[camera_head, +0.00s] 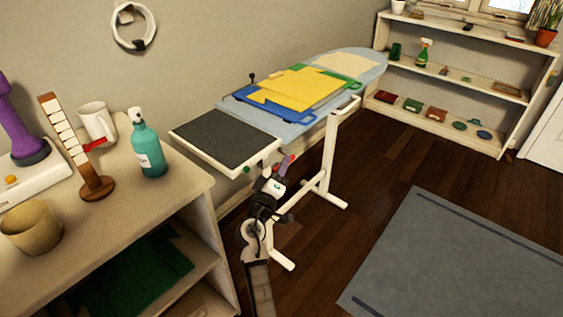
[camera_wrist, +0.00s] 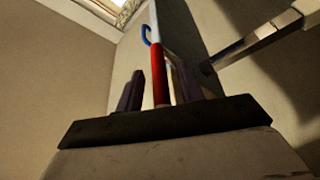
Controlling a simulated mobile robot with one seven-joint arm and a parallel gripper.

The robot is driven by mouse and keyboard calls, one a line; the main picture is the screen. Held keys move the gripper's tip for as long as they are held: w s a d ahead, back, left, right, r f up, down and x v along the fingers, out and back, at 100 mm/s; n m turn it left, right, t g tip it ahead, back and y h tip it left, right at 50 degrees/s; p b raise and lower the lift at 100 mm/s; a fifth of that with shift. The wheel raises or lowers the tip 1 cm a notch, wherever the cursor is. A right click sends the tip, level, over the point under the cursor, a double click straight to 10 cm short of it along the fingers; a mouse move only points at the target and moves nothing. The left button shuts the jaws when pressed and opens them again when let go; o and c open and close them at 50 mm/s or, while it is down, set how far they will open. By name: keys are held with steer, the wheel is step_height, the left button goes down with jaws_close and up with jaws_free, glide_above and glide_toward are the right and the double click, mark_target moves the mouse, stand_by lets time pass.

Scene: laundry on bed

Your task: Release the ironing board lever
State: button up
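The ironing board (camera_head: 362,66) has a light blue top and stands along the wall on white legs, with a dark rest pad (camera_head: 228,140) at its near end. My gripper (camera_head: 283,166) is under the near end of the board, by the frame. In the wrist view, a red lever (camera_wrist: 160,75) appears between the two dark purplish fingers of my gripper (camera_wrist: 160,92). The fingers are apart, with a narrow gap visible on each side of the lever. Whether either finger touches it is hard to tell. The lever's base is hidden behind the gripper body.
Folded yellow, green and blue cloths (camera_head: 292,90) lie on the board. A wooden cabinet (camera_head: 188,196) with a teal spray bottle (camera_head: 148,150) stands at left. A white shelf (camera_head: 452,84) stands at the back right. A grey rug (camera_head: 460,260) covers the open floor at right.

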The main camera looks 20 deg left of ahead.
steer(key=shift+w+r, duration=0.1)
steer(key=shift+w, duration=0.35)
jaws_close()
